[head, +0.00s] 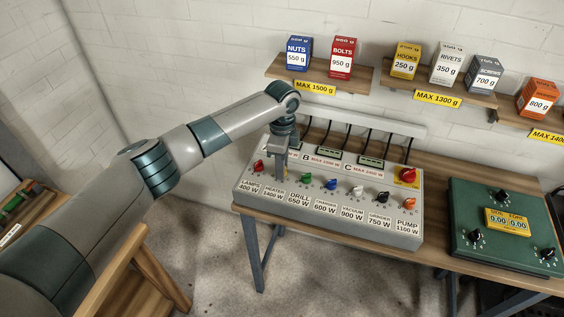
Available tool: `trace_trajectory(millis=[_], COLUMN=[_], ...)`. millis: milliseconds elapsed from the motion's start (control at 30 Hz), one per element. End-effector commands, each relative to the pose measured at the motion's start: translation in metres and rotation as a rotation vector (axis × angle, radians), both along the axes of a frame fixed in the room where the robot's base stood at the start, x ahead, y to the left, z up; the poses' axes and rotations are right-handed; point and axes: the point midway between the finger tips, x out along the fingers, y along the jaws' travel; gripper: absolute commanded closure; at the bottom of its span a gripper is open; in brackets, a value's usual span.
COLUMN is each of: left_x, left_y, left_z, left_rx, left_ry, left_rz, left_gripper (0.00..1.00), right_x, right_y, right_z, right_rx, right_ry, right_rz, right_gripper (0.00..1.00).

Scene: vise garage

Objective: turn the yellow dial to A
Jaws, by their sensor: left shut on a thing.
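The grey control panel (325,228) stands on a wooden bench and carries a row of coloured dials. My left gripper (281,177) points down at the dial place above the "HEATER 1400 W" label and is shut on the dial there. That dial, the yellow one by its place in the row, is hidden by the gripper, so its pointer cannot be read. No yellow dial shows elsewhere on the panel. Sections B and C show with their displays; section A is mostly behind my left arm. My right gripper is not in view.
Next to the gripper are a red dial (258,166) and a green dial (306,179). Blue, white, black and orange dials follow to the right. A red knob (407,173) sits on a yellow plate. A green box (505,255) stands right; shelves with boxes hang above.

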Motion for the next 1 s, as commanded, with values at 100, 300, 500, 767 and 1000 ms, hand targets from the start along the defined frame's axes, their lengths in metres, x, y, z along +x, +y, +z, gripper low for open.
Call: trace_trajectory(millis=[100,300,500,767,1000], left_x=[0.000,0.001,0.001,0.001,0.001], left_y=[-0.001,-0.001,0.000,0.000,0.000], left_z=[0.004,0.003,0.002,0.001,0.001], left_rx=[-0.001,-0.001,0.000,0.001,0.000], left_ry=[0.000,-0.002,-0.003,-0.003,-0.003], left_rz=[0.083,0.189,0.236,0.243,0.242], left_gripper=[1.00,1.00,1.00,1.00,0.59], right_x=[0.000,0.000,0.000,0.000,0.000], right_y=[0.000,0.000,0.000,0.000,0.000], right_z=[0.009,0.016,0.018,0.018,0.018], right_rx=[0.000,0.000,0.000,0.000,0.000], right_ry=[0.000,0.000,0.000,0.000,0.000], right_rz=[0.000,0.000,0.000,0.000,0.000], right_gripper=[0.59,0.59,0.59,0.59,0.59])
